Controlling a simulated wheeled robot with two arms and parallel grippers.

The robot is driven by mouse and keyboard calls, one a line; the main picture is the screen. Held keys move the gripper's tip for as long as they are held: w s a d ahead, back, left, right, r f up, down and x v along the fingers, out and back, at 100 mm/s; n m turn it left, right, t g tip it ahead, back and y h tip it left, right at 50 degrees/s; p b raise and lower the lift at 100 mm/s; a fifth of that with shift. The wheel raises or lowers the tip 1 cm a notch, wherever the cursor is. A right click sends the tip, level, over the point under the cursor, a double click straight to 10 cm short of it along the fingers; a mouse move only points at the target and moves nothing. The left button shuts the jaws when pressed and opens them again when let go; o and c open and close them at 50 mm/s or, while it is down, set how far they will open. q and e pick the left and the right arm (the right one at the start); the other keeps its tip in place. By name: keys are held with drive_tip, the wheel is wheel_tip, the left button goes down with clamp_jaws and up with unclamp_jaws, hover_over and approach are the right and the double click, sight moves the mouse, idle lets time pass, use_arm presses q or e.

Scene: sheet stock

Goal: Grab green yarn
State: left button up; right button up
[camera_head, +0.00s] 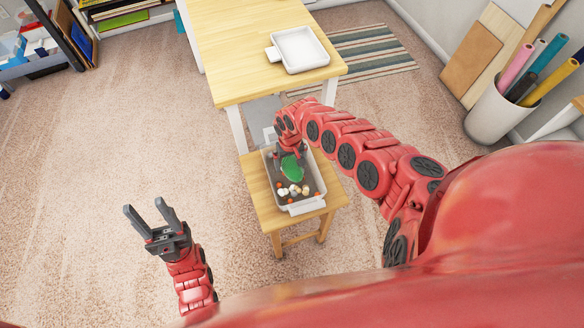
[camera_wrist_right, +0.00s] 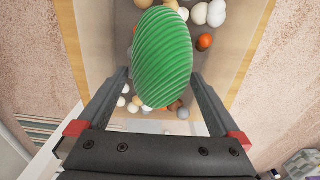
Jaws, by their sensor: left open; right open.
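The green yarn (camera_head: 292,168) is an oval ball with ridged strands, at the bin on the small wooden stool. In the right wrist view the yarn (camera_wrist_right: 162,58) fills the middle, between and beyond my right gripper's fingers. My right gripper (camera_wrist_right: 162,88) is open, with one finger on each side of the yarn's lower end; I cannot tell whether they touch it. In the head view my right gripper (camera_head: 290,154) is over the bin, partly hidden by its own arm. My left gripper (camera_head: 152,222) is open and empty over the carpet, left of the stool.
The grey bin (camera_head: 308,207) holds several small white, tan and orange balls (camera_head: 294,190). It stands on the wooden stool (camera_head: 262,205). A wooden table (camera_head: 235,60) with a white tray (camera_head: 300,50) is behind. Carpet at the left is clear.

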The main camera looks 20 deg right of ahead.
drive_tip(key=c, duration=1.3)
drive_tip(key=shift+o, duration=0.2)
